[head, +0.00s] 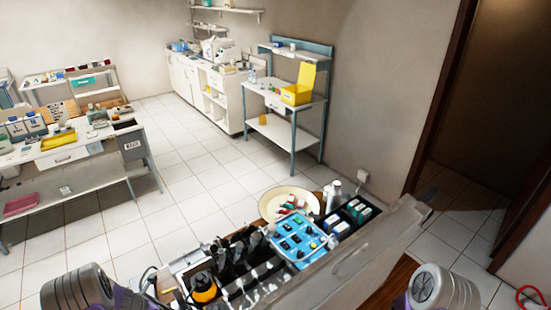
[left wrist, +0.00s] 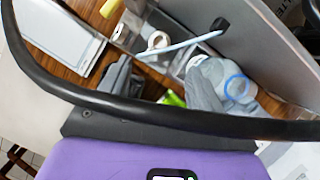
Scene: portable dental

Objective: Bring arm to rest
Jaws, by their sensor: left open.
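In the head view, grey and purple parts of my two arms show at the bottom left and bottom right, and no fingertips are visible there. In the left wrist view, my left gripper (left wrist: 166,78) has its two grey fingers spread apart, with no object clearly held between them. A black hose (left wrist: 100,103) crosses in front of the purple gripper body. A blue ring (left wrist: 237,87) shows by the right finger. My right gripper is not in view.
The portable dental case (head: 350,265) stands open close in front, with a blue control panel (head: 297,240) and several dark handpieces. A round cream tray (head: 270,204) lies behind it. A cluttered table (head: 75,185) stands left, a blue-framed cart (head: 285,133) farther back. Tiled floor between is clear.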

